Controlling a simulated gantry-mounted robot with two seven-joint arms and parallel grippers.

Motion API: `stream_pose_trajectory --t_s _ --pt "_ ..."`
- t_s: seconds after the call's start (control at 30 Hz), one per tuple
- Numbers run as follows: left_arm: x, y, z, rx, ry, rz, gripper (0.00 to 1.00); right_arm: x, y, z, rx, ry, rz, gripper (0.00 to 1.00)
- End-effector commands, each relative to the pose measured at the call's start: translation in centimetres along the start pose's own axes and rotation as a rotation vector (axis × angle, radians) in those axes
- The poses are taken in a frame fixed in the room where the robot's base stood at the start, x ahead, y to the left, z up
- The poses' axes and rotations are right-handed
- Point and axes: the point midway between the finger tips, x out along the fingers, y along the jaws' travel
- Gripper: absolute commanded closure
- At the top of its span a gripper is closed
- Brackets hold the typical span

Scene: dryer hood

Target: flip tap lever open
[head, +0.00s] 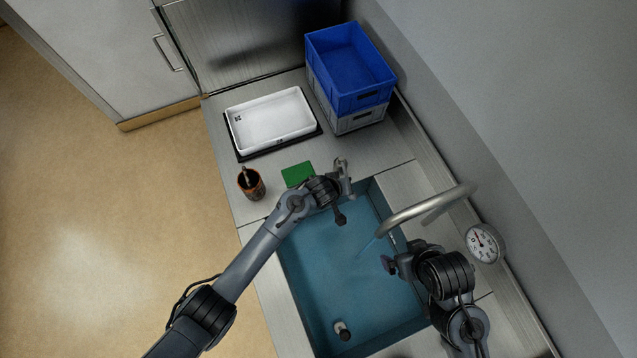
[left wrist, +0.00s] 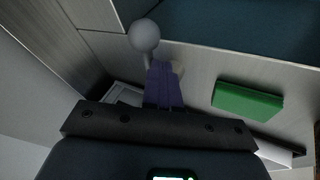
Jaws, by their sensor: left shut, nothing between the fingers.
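A grey ball-ended knob on a thin stem (left wrist: 143,36), seemingly the tap lever, stands at my left fingertips in the left wrist view. I cannot tell whether the fingers touch it, and I cannot pick it out clearly in the head view. My left gripper (head: 346,180) is over the sink's far edge; its purple fingers (left wrist: 163,84) are shut with nothing between them. The curved metal tap spout (head: 425,205) reaches over the blue sink (head: 345,265). My right gripper (head: 389,265) is over the sink's right side, below the spout; its opening is unclear.
A green sponge (head: 297,174) lies beside my left wrist. A brown cup (head: 251,184), a white tray (head: 271,120) and a blue crate (head: 350,66) on a grey one (head: 360,120) stand farther back. A round gauge (head: 485,243) is at the right wall.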

Motion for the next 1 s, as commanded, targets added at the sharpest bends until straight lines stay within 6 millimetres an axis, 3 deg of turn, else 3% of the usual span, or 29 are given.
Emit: stream_pose_trajectory --t_s 0.3,1.0 --pt "0.8 2.2 0.5 0.014 -0.007 0.009 1.0 0.1 -0.2 0.1 0.006 -0.001 -0.005 0.0" --pt "1.0 2.5 0.7 0.017 -0.01 0.009 1.0 0.1 0.1 0.2 -0.004 -0.003 0.003 0.0"
